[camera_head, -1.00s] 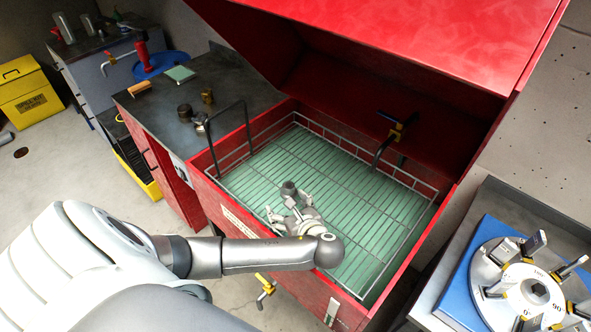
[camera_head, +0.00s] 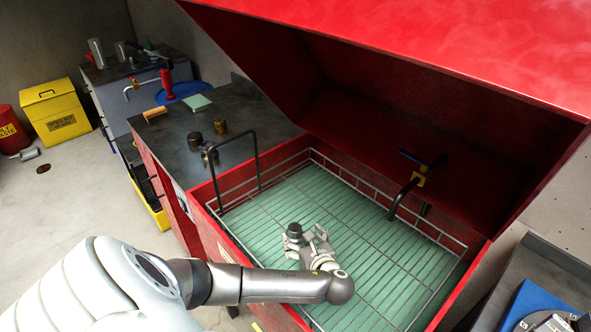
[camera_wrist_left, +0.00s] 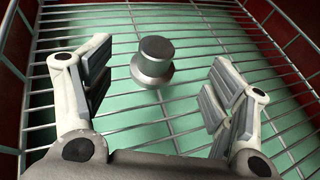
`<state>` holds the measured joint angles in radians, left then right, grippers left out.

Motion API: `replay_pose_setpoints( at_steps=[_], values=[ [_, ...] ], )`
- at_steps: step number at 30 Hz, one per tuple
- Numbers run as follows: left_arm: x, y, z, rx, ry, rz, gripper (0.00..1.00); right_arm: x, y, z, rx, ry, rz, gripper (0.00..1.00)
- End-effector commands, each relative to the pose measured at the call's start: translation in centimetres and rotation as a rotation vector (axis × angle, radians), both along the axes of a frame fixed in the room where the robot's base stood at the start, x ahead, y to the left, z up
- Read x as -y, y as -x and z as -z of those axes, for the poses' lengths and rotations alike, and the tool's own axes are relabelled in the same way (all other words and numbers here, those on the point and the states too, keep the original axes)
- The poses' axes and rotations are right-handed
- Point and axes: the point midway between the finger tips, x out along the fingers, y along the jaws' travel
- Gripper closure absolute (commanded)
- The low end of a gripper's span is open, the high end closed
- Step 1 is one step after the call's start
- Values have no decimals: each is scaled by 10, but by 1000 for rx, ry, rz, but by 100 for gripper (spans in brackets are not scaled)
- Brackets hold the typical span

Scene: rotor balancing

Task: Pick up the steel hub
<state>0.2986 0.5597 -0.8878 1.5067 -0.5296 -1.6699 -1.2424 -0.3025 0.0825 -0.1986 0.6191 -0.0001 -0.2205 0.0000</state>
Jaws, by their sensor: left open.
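The steel hub (camera_wrist_left: 154,60) is a dark grey stepped cylinder. It stands upright on the wire basket (camera_wrist_left: 40,130) inside the red parts washer. In the head view the hub (camera_head: 295,229) shows just beyond my left gripper (camera_head: 306,237). In the left wrist view my left gripper (camera_wrist_left: 160,95) is open, with one finger at each side. The hub lies between the finger directions, slightly ahead of the fingertips, and appears untouched. My right gripper is not in view.
The red washer (camera_head: 240,258) has a raised lid (camera_head: 400,60) overhead and a black handle loop (camera_head: 236,165) on the left. A tap (camera_head: 412,182) juts from its back wall. A dark bench (camera_head: 165,135) with small metal parts stands to the left. The basket around the hub is mostly clear.

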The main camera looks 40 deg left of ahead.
Motion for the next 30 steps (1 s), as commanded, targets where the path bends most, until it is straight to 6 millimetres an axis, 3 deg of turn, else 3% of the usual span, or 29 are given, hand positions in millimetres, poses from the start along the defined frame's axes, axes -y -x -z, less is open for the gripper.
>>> replay_pose_setpoints(
  at_steps=[18, 28, 30],
  values=[
    [-51, -20, 26, -2, 0, -1, 22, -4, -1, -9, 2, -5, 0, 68],
    [-55, -23, 29, 0, 2, 0, 22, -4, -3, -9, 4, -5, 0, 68],
    [-55, -23, 29, 0, 2, 0, 30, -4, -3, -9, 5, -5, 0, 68]
  ],
)
